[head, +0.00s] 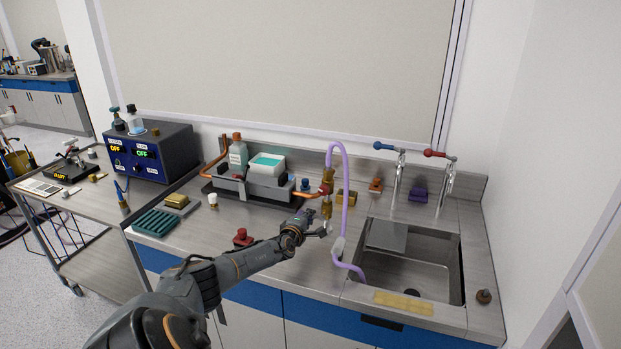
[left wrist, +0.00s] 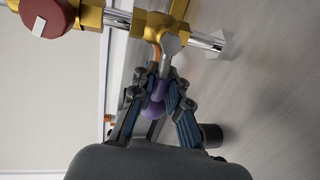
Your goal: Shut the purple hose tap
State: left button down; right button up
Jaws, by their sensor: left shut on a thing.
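The purple hose (head: 346,190) rises from a brass fitting on the bench, arches over and runs down into the sink. Its tap is a brass valve body (head: 327,208) below the hose joint, also at the top of the left wrist view (left wrist: 150,24). A short grey lever (left wrist: 168,55) with a purple grip (left wrist: 155,104) comes out of the valve. My left gripper (head: 320,230) reaches the tap from the front left. In the left wrist view its fingers (left wrist: 162,90) are closed around the lever's purple end. My right gripper is not in view.
A red round knob (left wrist: 45,17) sits on the same brass pipework. The sink (head: 440,265) lies just right of the tap. A grey apparatus with a white block (head: 266,165) stands left behind it. A red stopper (head: 242,238) and teal rack (head: 158,222) stand on the bench.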

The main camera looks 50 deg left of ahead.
pick_arm(q)
jog(key=shift+d+f, duration=0.1)
jog(key=shift+f, duration=0.2)
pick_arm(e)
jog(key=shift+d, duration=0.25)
pick_arm(q)
jog(key=c, duration=1.3)
grip_release()
jog(key=shift+s+r, duration=0.1)
jog(key=shift+r, duration=0.2)
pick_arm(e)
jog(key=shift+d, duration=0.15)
pick_arm(q)
jog(key=shift+s, duration=0.15)
jog(key=v, duration=1.2)
